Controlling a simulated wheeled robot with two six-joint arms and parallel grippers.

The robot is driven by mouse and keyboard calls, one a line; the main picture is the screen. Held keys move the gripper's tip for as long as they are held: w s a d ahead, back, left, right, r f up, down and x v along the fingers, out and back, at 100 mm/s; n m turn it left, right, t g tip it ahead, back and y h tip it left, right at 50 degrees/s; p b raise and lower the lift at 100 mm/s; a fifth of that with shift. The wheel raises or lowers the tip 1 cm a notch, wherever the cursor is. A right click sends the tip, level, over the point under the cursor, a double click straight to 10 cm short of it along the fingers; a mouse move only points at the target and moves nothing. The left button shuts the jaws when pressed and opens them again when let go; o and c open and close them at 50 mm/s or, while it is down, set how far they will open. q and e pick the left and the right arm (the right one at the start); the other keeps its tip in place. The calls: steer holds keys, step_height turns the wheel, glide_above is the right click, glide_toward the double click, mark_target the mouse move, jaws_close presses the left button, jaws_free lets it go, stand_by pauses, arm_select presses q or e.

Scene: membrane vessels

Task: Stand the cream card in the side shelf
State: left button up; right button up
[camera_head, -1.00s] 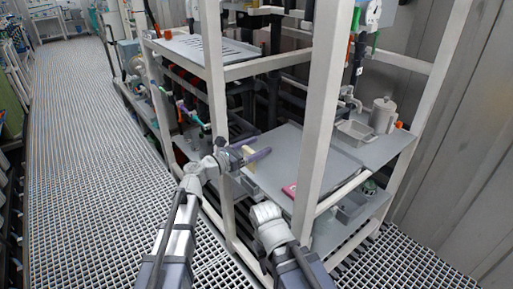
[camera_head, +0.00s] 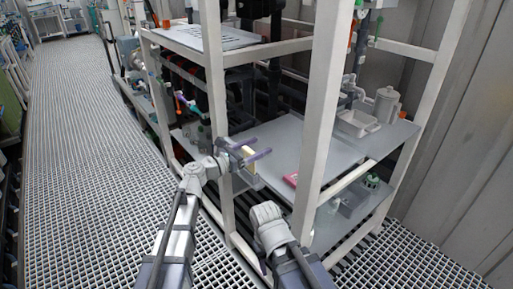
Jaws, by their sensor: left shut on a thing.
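The cream card (camera_head: 248,156) shows as a small pale piece between the purple fingers of my left gripper (camera_head: 247,151). That gripper is shut on it and holds it at the near left edge of the grey shelf board (camera_head: 290,137) in the white frame. I cannot tell whether the card touches the board. A red-pink flat item (camera_head: 291,180) lies near the board's front edge. My right arm rises from the bottom to a wrist beside the front post; its gripper is mostly hidden, with only a dark sliver (camera_head: 262,262) showing.
White frame posts (camera_head: 325,100) stand in front of the shelf. A white tray (camera_head: 357,123) and a pale jug (camera_head: 386,104) sit at the right. A lower shelf (camera_head: 335,228) holds small items. The grated walkway (camera_head: 90,140) at left is clear.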

arm_select(q)
steer(key=shift+f+b, duration=1.1)
steer(key=shift+f, duration=0.25)
steer(key=shift+f, duration=0.2)
steer(key=o, duration=1.2)
steer(key=shift+v, duration=3.95)
